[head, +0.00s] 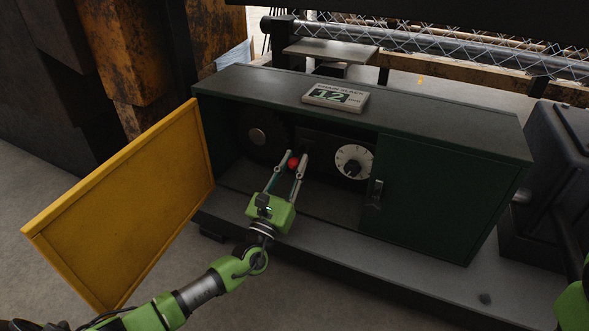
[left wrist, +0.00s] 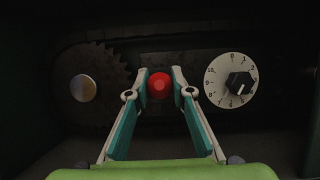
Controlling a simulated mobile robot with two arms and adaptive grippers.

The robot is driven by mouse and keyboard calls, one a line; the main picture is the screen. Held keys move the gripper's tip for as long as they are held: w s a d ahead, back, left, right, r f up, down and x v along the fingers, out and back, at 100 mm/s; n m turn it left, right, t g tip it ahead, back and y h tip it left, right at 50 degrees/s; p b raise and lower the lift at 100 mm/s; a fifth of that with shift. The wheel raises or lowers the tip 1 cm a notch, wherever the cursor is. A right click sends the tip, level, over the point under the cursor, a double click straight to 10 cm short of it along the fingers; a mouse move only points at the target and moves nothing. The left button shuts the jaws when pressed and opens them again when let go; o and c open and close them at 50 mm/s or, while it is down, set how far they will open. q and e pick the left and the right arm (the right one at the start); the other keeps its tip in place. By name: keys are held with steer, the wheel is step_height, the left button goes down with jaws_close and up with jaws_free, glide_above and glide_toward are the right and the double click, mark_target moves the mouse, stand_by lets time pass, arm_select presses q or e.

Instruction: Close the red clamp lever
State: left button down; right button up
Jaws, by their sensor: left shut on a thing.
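The red knob (head: 293,163) of the clamp lever sits inside the dark green cabinet (head: 440,195). It also shows in the left wrist view as a red round end (left wrist: 159,86). My left gripper (head: 298,160) reaches into the open cabinet with its fingertips on both sides of the red knob. In the left wrist view my left gripper (left wrist: 160,80) is shut on the red knob. The rest of the lever behind the knob is hidden. My right gripper is not in view; only part of a green arm shows at the right edge.
A yellow door (head: 130,205) stands open on the left. A white numbered dial (head: 353,161) is right of the lever, and a toothed gear (left wrist: 100,85) is left of it. A "12" sign (head: 335,97) lies on the cabinet top. Chain-link mesh (head: 440,45) runs behind.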

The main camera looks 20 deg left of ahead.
arm_select(q)
steer(key=shift+s+d+f+t, duration=0.1)
steer(key=shift+f+t, duration=0.6)
steer(key=shift+t, duration=0.3)
steer(key=c, duration=1.8)
jaws_free()
steer(key=shift+o, duration=0.2)
steer(key=shift+s+f, duration=0.25)
steer(key=shift+s, duration=0.05)
steer(key=s, duration=1.2)
steer(key=shift+s+a, duration=0.2)
steer(key=shift+a, duration=0.1)
steer(key=shift+f, duration=0.15)
